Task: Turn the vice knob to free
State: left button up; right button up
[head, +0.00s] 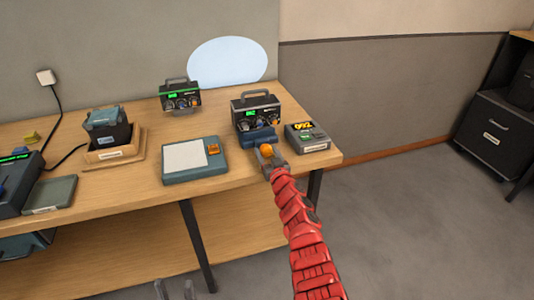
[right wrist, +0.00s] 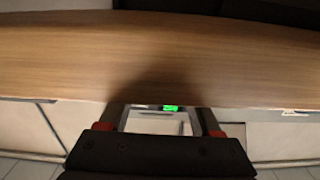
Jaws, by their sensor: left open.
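A blue vice (head: 258,137) stands near the right end of the wooden table, just in front of a dark radio. An orange round knob (head: 267,150) shows at the front of the vice. My right gripper (head: 268,163) is at this knob, at the end of the red arm, and partly covers the vice's front. I cannot tell whether its fingers grip the knob. Its fingers also show in the right wrist view (right wrist: 160,118), with a small green-lit patch between or beyond them. My left gripper (head: 175,291) is open and empty at the bottom edge, away from the vice.
The radio (head: 256,112) stands behind the vice. A box with a yellow display (head: 306,137) is close on its right. A blue-grey device with a pale panel (head: 192,160) is on the left. Another radio (head: 179,98) is further back. Bare tabletop lies between them.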

grip_shut()
jog(key=n, duration=0.2)
jog(key=shift+d+n, duration=0.1)
jog(key=shift+n, duration=0.2)
jog(key=n, duration=0.3)
jog(key=shift+f, duration=0.1)
jog(key=shift+o, duration=1.8)
grip_release()
jog(key=shift+s, duration=0.1)
